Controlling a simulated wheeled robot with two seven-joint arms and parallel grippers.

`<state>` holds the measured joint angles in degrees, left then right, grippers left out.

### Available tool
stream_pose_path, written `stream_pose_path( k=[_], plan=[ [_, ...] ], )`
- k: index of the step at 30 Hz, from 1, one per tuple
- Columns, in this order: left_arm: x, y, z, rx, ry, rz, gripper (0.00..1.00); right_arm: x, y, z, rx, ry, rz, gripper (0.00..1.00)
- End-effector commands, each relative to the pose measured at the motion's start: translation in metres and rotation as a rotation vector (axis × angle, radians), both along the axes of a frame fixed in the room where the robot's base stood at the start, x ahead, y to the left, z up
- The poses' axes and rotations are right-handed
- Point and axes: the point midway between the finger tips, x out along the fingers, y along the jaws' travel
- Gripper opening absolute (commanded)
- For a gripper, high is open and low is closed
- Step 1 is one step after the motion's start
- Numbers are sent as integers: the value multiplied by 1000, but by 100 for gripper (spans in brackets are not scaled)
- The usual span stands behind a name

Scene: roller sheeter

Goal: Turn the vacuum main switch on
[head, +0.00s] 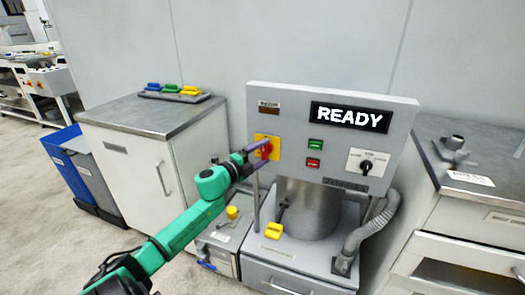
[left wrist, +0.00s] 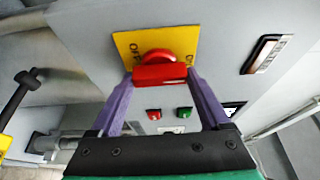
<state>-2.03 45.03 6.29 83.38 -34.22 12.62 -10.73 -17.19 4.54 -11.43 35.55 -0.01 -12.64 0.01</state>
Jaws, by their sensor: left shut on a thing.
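The main switch is a red rotary handle (left wrist: 160,74) on a yellow plate (left wrist: 124,45) at the left of the grey control panel (head: 350,98). In the head view the red handle (head: 266,151) shows partly behind my gripper. My left gripper (head: 250,150) reaches the panel from the left. In the left wrist view its purple fingers (left wrist: 160,82) are on both ends of the red handle's bar, shut on it. Lettering on the yellow plate is partly covered by the handle. The panel display (head: 348,117) reads READY. My right gripper is not in view.
A green button (head: 316,144) and red button (head: 313,163) sit right of the switch, with a black selector knob (head: 366,166) farther right. A grey hose (head: 382,219) and a yellow-handled lever (head: 273,230) are below. Cabinets stand on both sides.

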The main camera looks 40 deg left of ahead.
Motion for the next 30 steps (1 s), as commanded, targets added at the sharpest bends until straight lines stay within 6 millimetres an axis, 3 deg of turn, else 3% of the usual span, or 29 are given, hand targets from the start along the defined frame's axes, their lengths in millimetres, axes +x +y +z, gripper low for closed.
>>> stream_pose_path(
  k=[15, 16, 17, 26, 30],
  plan=[
    [0, 0, -3, 24, 12, 0, 24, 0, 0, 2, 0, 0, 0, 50],
    [0, 0, -3, 24, 12, 0, 88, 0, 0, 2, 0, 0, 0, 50],
    [0, 0, -3, 23, 12, 0, 99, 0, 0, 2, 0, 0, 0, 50],
    [-2, 0, -1, 20, 9, 0, 100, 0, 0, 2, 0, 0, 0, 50],
    [-14, 0, -2, 19, 10, 0, 100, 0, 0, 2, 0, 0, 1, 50]
  ],
)
